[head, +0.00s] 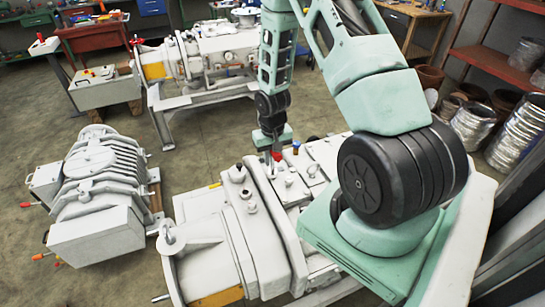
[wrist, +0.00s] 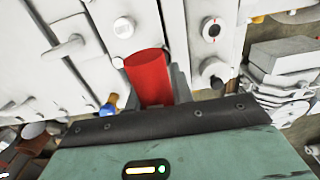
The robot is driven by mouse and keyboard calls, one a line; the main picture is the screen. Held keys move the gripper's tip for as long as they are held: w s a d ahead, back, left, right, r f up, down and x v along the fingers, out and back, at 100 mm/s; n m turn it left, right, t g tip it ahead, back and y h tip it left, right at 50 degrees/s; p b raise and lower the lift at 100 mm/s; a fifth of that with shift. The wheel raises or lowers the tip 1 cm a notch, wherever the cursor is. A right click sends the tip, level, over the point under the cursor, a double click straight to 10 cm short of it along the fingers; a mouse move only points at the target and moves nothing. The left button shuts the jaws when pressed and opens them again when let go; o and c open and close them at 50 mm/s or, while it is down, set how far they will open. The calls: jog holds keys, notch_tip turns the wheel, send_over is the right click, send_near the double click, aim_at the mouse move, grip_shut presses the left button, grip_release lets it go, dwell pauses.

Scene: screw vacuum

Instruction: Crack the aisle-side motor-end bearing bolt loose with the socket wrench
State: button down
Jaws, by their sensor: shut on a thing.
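My gripper (head: 273,152) points down over the top of the near light-grey vacuum pump (head: 205,235). It is shut on a red thing, probably the socket wrench's handle (wrist: 148,78), whose red end sticks out past the dark gripper edge in the wrist view. A small red patch also shows beside my gripper in the head view. The wrench's socket end is hidden. Pale round bolt heads or caps, such as one bolt head (wrist: 124,27), show on the pump's face. I cannot tell which one is the aisle-side motor-end bearing bolt, or whether the wrench touches any.
A second pump (head: 215,55) stands on a frame behind. A ribbed grey unit (head: 95,190) sits on the floor at the left. A blue-capped fitting (wrist: 108,106) is near my gripper. Metal duct rolls (head: 515,125) and red shelves (head: 490,60) are at the right. Floor between the machines is clear.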

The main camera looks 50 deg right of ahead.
jog(key=shift+f+b, duration=0.5)
jog(key=shift+f, duration=0.1)
dwell(0.7)
jog(key=shift+n, duration=0.3)
jog(key=n+p, duration=0.1)
jog(key=n, duration=0.5)
jog(key=shift+r, duration=0.1)
jog(key=n+p, duration=0.1)
jog(key=n, duration=0.2)
jog(key=shift+n+p, duration=0.4)
jog(key=shift+n, duration=1.4)
jog(key=shift+r, duration=0.15)
jog(key=shift+r+p, duration=1.3)
jog(key=shift+r, duration=0.1)
